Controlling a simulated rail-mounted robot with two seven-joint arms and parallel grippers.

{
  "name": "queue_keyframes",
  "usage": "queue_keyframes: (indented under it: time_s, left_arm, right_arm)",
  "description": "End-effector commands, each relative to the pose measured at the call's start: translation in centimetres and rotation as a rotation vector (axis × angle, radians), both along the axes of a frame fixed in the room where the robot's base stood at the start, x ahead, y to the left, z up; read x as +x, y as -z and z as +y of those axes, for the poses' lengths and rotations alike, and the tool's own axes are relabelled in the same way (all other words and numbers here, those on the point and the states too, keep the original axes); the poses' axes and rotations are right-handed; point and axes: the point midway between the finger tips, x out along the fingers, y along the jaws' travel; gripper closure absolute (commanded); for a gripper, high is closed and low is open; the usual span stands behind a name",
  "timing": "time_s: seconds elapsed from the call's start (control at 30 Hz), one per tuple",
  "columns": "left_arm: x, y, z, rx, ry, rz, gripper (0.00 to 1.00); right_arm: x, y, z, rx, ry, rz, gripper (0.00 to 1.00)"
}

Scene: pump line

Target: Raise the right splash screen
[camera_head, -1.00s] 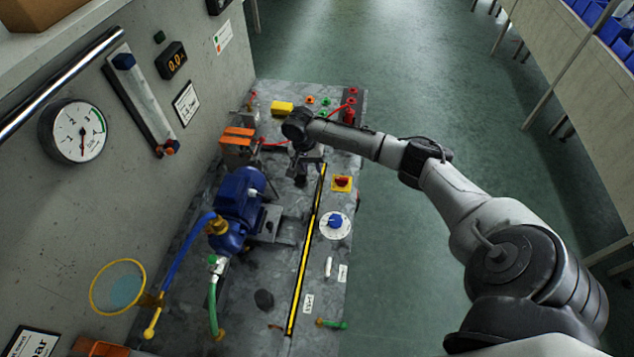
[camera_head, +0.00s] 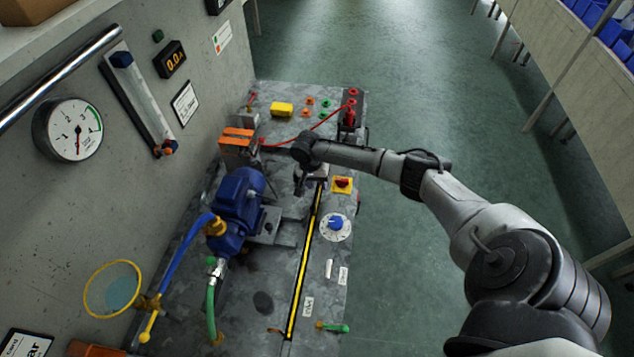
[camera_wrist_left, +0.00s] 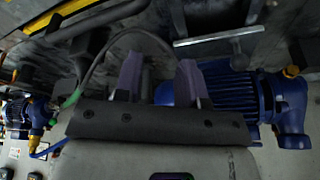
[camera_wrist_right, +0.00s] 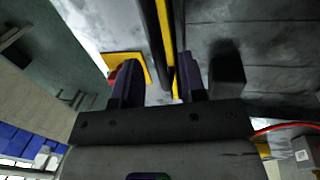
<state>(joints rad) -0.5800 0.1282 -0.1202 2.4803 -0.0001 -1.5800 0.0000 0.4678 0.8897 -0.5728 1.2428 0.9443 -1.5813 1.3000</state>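A long yellow-and-black edged strip (camera_head: 305,265) runs along the bench; it may be the top edge of the splash screen, lying low in the bench top. My right gripper (camera_head: 311,183) is over the strip's far end, pointing down. In the right wrist view, my right gripper (camera_wrist_right: 159,78) has its two dark fingers apart, and the yellow-edged strip (camera_wrist_right: 165,35) runs up between them. I cannot tell whether they touch it. My left gripper (camera_wrist_left: 158,75) shows only in its wrist view, with fingers apart and nothing clearly held.
A blue motor (camera_head: 238,205) with blue and green hoses stands left of the strip. A red switch on a yellow plate (camera_head: 342,185) and a blue knob (camera_head: 336,223) are right of it. A red cable (camera_head: 330,118) crosses behind my right gripper. Open floor lies right.

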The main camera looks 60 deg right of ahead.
Motion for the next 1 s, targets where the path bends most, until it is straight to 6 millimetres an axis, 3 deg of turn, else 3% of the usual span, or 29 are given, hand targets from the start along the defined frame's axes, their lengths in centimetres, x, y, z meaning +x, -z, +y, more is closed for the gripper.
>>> queue_keyframes:
  time_s: [0.07, 0.4, 0.8, 1.0]
  left_arm:
    - [0.0, 0.0, 0.0, 0.0, 0.0, 0.0, 0.63]
    - [0.0, 0.0, -0.2, -0.008, -0.006, 0.0, 0.63]
    - [0.0, -0.1, -0.4, -0.014, -0.009, 0.0, 0.63]
    - [0.0, -2.0, -0.2, -0.008, -0.006, 0.001, 0.63]
  right_arm:
    - [0.0, 0.0, 0.0, 0.0, 0.0, 0.0, 0.68]
    - [0.0, 0.0, 0.0, 0.0, 0.0, 0.0, 1.0]
    - [0.0, -0.1, 0.0, 0.0, 0.0, 0.0, 1.0]
    - [0.0, -1.7, 0.0, 0.0, 0.001, 0.001, 1.0]
